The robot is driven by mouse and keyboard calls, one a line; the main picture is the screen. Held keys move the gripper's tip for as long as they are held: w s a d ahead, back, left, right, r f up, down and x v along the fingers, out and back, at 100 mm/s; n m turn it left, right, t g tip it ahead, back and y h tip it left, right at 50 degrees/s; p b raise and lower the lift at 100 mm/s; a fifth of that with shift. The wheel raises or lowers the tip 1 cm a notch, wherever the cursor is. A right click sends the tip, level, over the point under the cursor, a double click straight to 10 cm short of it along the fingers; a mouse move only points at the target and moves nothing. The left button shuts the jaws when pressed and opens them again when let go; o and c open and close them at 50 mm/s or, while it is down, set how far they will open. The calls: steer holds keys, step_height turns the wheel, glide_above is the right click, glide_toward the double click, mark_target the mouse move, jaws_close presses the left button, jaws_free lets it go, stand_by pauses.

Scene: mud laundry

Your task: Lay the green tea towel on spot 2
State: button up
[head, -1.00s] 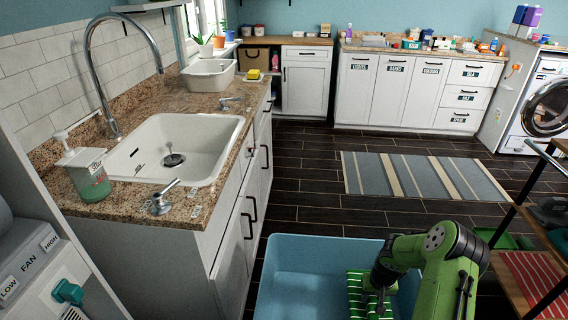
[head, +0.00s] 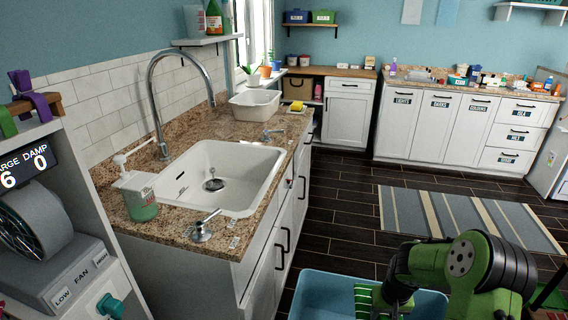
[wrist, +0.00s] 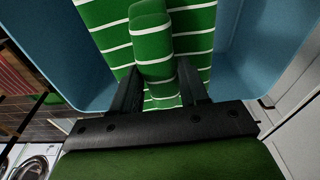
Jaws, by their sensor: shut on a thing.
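The green tea towel (wrist: 189,47) with white stripes is in the wrist view, and a bit of it shows at the bottom of the head view (head: 364,299). My gripper (wrist: 157,88) is shut on a bunched fold of the towel. The rest of the towel spreads below and behind the fingers, inside a blue tub (head: 325,290). My gripper in the head view (head: 385,306) is at the tub, its fingertips largely hidden by the arm and the frame's edge. I cannot make out a mark reading spot 2.
A granite counter (head: 170,222) with a white sink (head: 232,180), tall faucet and soap bottle (head: 139,200) stands at left. A fan unit (head: 75,270) is at far left. A striped rug (head: 465,220) lies on the dark floor. Labelled white cabinets (head: 440,125) line the back.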

steer(key=s+a+r+n+p, duration=0.1)
steer(key=a+r+p, duration=0.2)
steer(key=a, duration=0.3)
steer(key=s+a+r+p, duration=0.2)
steer(key=a+r+p, duration=0.1)
steer(key=a+p, duration=0.2)
steer(key=shift+s+a+n+p, duration=0.25)
steer(key=shift+a+n+p, duration=0.15)
steer(key=shift+p, duration=0.15)
